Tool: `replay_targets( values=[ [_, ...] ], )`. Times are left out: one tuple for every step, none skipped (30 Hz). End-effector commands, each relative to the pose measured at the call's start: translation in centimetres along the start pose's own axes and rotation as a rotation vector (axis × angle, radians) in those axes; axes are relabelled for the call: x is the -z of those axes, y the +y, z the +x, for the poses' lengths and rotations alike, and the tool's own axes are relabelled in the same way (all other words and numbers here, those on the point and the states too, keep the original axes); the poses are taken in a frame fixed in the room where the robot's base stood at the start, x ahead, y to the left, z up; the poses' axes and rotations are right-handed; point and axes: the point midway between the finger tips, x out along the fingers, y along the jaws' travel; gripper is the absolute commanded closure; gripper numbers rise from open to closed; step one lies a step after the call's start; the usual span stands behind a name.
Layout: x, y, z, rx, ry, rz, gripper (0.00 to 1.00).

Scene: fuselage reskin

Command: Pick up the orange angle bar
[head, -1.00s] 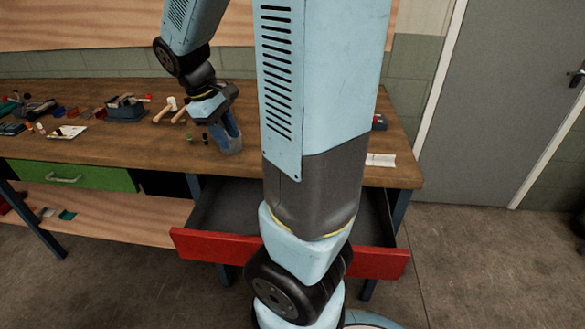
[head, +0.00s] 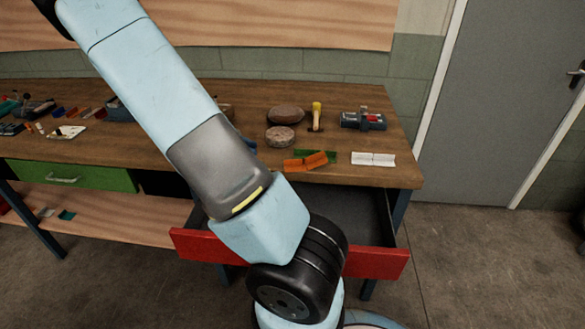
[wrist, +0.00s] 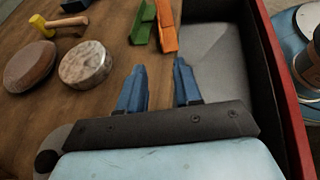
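The orange angle bar (head: 304,163) lies on the workbench near its front edge, above the open drawer. It also shows at the top of the wrist view (wrist: 167,27), beside a green angle bar (wrist: 144,22). My gripper (wrist: 161,72) is open, with its two blue fingers apart and nothing between them. The fingers point toward the orange bar, with a gap between the tips and the bar. In the head view my arm mostly hides the gripper.
A red-fronted drawer (head: 375,263) stands open below the bench. Two round stone-like discs (wrist: 87,64) and a yellow-headed mallet (head: 316,115) lie nearby. A white folded piece (head: 373,159) and a grey-red device (head: 363,120) lie to the right on the bench.

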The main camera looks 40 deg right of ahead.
Motion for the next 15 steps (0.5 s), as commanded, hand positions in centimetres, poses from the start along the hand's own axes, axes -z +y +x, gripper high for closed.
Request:
replay_targets(
  values=[
    [0.1, 0.1, 0.1, -0.003, -0.016, -0.007, 0.66],
    [0.2, 0.2, 0.2, -0.004, -0.022, -0.01, 0.66],
    [0.2, 0.3, 0.3, -0.005, -0.028, -0.013, 0.66],
    [0.2, 0.3, 0.5, -0.005, -0.031, -0.014, 0.66],
    [0.2, 0.3, 0.8, -0.005, -0.032, -0.015, 0.66],
    [0.1, 0.4, 1.2, -0.005, -0.034, -0.016, 0.66],
    [0.1, 0.4, 1.6, -0.005, -0.035, -0.016, 0.66],
    [0.1, 0.3, 2.1, -0.005, -0.035, -0.016, 0.66],
    [0.1, 0.3, 2.8, -0.004, -0.034, -0.017, 0.66],
    [0.1, 0.2, 3.3, -0.003, -0.035, -0.017, 0.66],
    [0.1, 0.3, 3.9, -0.003, -0.034, -0.017, 0.66],
    [0.0, 0.3, 4.6, -0.003, -0.034, -0.016, 0.66],
    [0.0, 0.3, 5.1, -0.004, -0.034, -0.016, 0.66],
    [0.0, 0.3, 5.6, -0.004, -0.034, -0.017, 0.66],
    [-0.1, 0.2, 6.2, -0.004, -0.033, -0.017, 0.66]
  ],
)
